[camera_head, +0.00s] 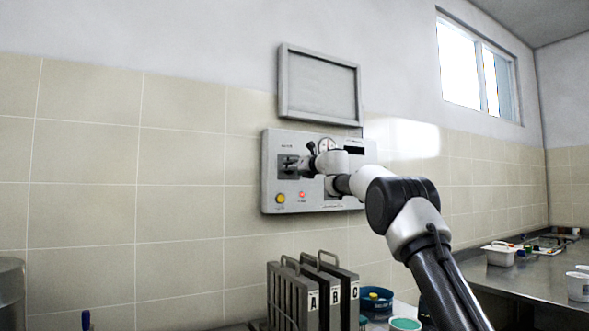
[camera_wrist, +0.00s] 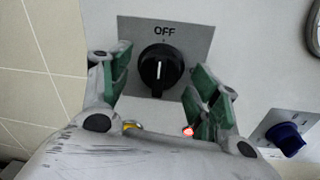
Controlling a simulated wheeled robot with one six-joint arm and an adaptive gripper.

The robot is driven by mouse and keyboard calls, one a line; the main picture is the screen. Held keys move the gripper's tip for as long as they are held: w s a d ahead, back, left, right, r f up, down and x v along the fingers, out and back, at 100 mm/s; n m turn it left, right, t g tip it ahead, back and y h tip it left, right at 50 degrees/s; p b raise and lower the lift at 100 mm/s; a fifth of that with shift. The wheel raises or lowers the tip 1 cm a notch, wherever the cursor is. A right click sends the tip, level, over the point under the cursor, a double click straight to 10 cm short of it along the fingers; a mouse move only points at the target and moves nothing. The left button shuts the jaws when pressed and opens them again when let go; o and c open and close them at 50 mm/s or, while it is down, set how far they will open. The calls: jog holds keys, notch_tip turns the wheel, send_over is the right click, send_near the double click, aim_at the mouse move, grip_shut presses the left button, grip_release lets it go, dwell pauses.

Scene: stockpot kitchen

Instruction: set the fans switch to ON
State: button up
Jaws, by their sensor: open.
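A round black rotary knob (camera_wrist: 160,69) sits on a grey square plate (camera_wrist: 195,40) in the wrist view. The word OFF is printed above it, and the white line on the knob stands upright, in line with OFF. No ON mark or fans label can be read. My gripper (camera_wrist: 162,62) is open, with one green-padded finger on each side of the knob; I cannot tell whether either touches it. In the head view my gripper (camera_head: 295,163) is at the left part of the wall control panel (camera_head: 272,186) and hides the knob.
A yellow button (camera_head: 280,198) and a lit red lamp (camera_head: 302,195) sit low on the panel. A blue knob (camera_wrist: 285,138) is to the right in the wrist view. Lettered grey binders or plates (camera_head: 310,295) stand below, and a grey frame (camera_head: 320,85) hangs above.

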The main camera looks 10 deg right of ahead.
jog(key=c, duration=1)
jog(key=shift+m, duration=0.3)
jog(key=m, duration=0.9)
jog(key=m+t+h, duration=0.1)
jog(key=m, duration=0.8)
jog(key=shift+a+f, duration=0.1)
